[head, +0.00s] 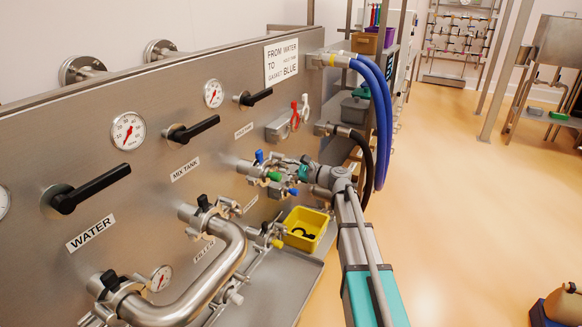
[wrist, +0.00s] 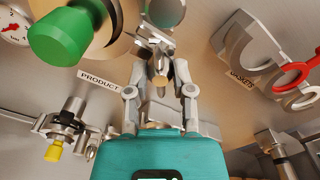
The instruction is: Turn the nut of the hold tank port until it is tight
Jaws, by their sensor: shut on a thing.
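The hold tank port (head: 248,168) sticks out of the steel panel, below a label that looks like "HOLD TANK". Steel fittings with blue and green ends crowd around it. My gripper (head: 302,173) is at the outer end of these fittings, reaching in from the right. In the wrist view my gripper (wrist: 160,68) has its two fingers closed in on a small steel clamp part.
A green cap (wrist: 62,36) is close at the upper left of the wrist view. Red and white gaskets (wrist: 297,75) hang at the right. A yellow bin (head: 306,229) sits on the ledge below. Blue hoses (head: 377,110) hang behind my arm. Floor to the right is open.

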